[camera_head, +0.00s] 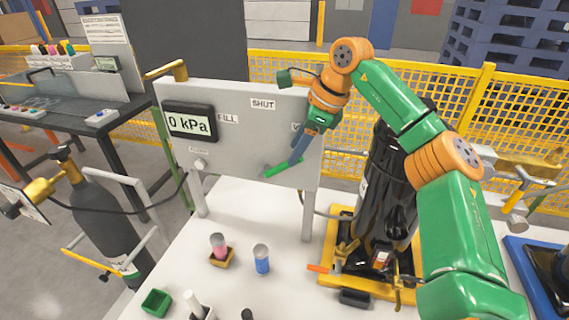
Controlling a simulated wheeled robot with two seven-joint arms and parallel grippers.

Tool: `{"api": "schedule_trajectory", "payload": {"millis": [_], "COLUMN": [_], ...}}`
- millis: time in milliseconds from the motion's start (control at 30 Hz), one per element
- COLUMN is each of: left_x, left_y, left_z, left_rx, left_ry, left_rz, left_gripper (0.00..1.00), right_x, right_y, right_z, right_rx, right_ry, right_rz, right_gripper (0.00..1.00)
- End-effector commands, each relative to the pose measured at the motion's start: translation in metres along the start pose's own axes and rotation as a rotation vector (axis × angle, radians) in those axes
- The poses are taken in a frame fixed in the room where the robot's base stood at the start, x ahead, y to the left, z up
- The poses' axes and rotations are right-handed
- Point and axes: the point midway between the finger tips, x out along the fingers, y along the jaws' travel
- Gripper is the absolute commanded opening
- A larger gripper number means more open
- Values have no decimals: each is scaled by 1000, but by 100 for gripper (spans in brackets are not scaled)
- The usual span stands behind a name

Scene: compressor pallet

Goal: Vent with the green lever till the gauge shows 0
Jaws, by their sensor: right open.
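The gauge (190,123) on the grey panel (235,150) reads 0 kPa. The green lever (280,169) is low on the panel's right side and slants up to the right. Labels FILL and SHUT show on the panel; a third label is mostly hidden behind my right arm. My right gripper (300,150) is open, with its fingers at the upper right end of the lever. I cannot tell whether they touch it. My left gripper is not in view.
A black tank (388,190) stands on a yellow base (340,275) at the right, close to my right arm. Small cups (261,260) and a green tray (156,303) are on the white table (220,295). A dark gas cylinder (108,225) stands left. Yellow fencing runs behind.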

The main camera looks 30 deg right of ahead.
Motion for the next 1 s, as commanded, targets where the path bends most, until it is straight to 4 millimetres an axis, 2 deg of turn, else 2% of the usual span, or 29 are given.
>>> {"api": "schedule_trajectory", "payload": {"millis": [33,133,267,500,600,867,1000], "left_x": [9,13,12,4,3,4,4], "left_y": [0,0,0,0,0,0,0], "left_z": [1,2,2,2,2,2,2], "left_rx": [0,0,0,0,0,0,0], "left_ry": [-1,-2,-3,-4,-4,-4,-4], "left_rz": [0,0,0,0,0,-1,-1], "left_gripper": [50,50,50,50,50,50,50], "right_x": [8,12,23,68,79,83,83], "right_y": [1,2,2,3,3,3,3], "right_z": [-3,-4,-4,-3,-3,-3,-3], "right_rx": [0,0,0,0,0,0,1], "right_ry": [-1,-2,1,-1,-3,-5,-5], "right_rz": [1,1,4,4,4,2,2], "right_gripper": [52,52,52,52,52,52,14]}}
